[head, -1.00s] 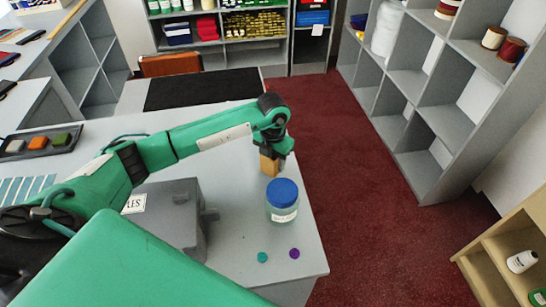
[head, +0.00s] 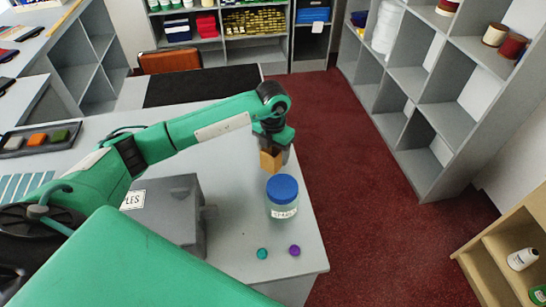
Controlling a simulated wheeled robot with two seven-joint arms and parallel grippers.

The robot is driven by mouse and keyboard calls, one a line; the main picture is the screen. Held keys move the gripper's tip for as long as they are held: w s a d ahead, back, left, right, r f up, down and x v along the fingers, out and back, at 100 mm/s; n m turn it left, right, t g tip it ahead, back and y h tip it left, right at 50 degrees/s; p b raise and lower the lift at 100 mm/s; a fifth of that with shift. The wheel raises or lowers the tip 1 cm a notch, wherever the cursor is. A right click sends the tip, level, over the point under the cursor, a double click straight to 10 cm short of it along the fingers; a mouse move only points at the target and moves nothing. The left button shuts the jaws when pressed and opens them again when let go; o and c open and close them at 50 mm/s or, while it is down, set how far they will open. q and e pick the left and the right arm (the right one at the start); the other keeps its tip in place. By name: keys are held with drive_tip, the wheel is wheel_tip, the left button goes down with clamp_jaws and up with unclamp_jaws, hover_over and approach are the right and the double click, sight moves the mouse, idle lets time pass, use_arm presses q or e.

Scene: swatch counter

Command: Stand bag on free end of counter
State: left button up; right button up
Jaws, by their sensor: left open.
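A small brown paper bag (head: 271,161) is upright near the right edge of the grey counter (head: 240,236), behind a blue-lidded jar. My left gripper (head: 273,150) is open and right at the bag's upper part, pointing down. The gripper and wrist hide part of the bag, so I cannot tell whether a finger touches it. The bag's lower edge appears to rest on the counter. My right gripper is out of view.
The labelled jar (head: 282,198) stands close in front of the bag. A grey box (head: 165,215) is to the left. A teal disc (head: 262,253) and a purple disc (head: 294,250) lie in front. A swatch tray (head: 40,140) is far left. Red carpet lies beyond the counter's right edge.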

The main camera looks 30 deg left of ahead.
use_arm(q)
wheel_tip(320, 180, up, 10)
drive_tip(key=b, duration=0.3)
idle(0.4)
drive_tip(key=shift+s+d+f, duration=0.1)
